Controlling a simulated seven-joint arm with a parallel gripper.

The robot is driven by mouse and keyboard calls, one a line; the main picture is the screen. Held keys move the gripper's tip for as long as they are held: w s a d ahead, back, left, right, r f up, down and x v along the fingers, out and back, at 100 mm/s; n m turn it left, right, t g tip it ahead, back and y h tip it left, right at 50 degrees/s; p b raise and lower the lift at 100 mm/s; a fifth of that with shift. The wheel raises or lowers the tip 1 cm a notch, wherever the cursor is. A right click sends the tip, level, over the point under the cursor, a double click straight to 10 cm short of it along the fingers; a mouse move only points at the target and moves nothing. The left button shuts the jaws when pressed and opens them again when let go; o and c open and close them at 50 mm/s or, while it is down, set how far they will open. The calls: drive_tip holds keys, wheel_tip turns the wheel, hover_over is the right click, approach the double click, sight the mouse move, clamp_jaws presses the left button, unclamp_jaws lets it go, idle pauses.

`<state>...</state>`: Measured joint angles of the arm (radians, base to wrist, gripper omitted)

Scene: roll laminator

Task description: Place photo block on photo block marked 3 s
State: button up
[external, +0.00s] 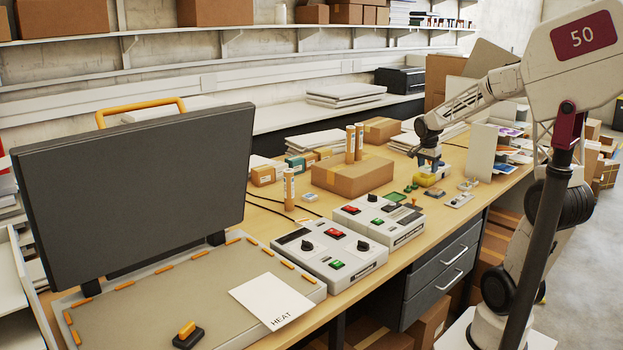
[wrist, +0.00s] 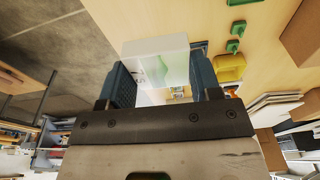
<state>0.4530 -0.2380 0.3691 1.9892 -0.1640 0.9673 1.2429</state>
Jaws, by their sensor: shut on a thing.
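My gripper (external: 429,161) is over the far right part of the workbench in the external view. In the wrist view its two blue fingers (wrist: 163,82) are shut on a pale block (wrist: 157,66) with a white edge and a light green face, which I take to be the photo block. A yellow piece (wrist: 230,68) lies beside the right finger and shows under the gripper in the external view (external: 428,180). I cannot make out the block marked 3 s.
Green pieces (wrist: 236,28) and a cardboard box (wrist: 302,36) lie on the bench near the gripper. Control boxes (external: 328,248), a large cardboard box (external: 352,176) and an upright pale panel (external: 480,150) also stand on the bench.

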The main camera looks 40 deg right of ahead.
drive_tip(key=w+a+r, duration=0.1)
drive_tip(key=w+a, duration=0.3)
drive_tip(key=w, duration=1.1)
hover_over(310, 196)
wheel_tip(310, 196, down, 8)
drive_tip(key=shift+f, duration=2.45)
drive_tip(key=shift+f, duration=2.5)
